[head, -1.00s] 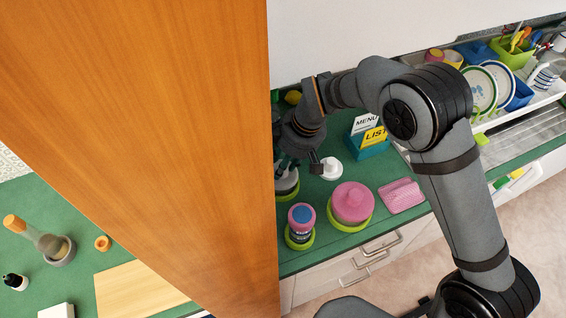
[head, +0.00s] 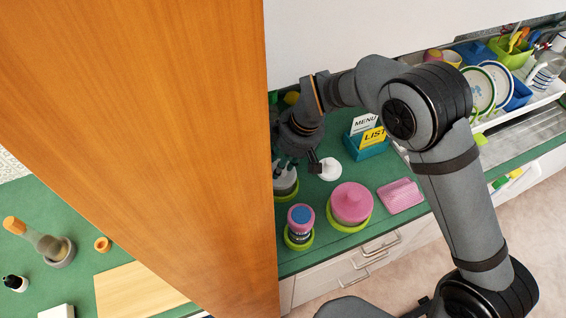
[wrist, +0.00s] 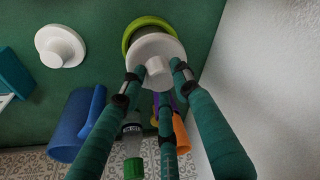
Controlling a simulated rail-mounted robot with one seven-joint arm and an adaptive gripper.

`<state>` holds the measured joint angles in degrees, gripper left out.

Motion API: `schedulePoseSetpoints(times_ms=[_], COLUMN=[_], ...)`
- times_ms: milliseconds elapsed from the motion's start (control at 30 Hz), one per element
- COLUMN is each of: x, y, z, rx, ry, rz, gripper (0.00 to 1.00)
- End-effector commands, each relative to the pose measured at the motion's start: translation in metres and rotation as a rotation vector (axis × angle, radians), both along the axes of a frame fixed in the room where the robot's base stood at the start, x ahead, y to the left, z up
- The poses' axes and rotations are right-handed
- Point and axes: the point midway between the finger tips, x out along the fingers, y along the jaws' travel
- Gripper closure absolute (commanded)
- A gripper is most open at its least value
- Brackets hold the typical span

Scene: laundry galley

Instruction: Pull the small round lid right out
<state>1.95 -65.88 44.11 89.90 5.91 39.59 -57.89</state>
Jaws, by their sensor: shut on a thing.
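A small round white lid (wrist: 148,49) with a central knob is held in my gripper (wrist: 156,72), its fingers closed around the knob in the wrist view. Just behind it is a grey round container with a lime-green ring (wrist: 135,28); the lid covers much of it. I cannot tell whether the lid still touches the container. In the head view my gripper (head: 288,164) is over this container (head: 286,184), beside the wooden panel, which partly hides both. A second white knobbed lid (wrist: 60,46) lies on the green counter; it also shows in the head view (head: 329,170).
A teal card holder (head: 368,145) stands behind to the right. The tall wooden panel (head: 150,130) is close on the left. A blue cup (wrist: 70,125) shows in the wrist view.

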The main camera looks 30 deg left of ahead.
Motion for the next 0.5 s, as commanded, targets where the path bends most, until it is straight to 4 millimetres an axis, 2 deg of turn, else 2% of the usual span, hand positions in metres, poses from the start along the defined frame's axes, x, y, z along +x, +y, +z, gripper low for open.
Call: schedulePoseSetpoints(times_ms=[500], x=[-0.0002], y=[0.0001], z=[0.0088], rx=[0.000], ry=[0.000], rz=[0.000], gripper=[1.00])
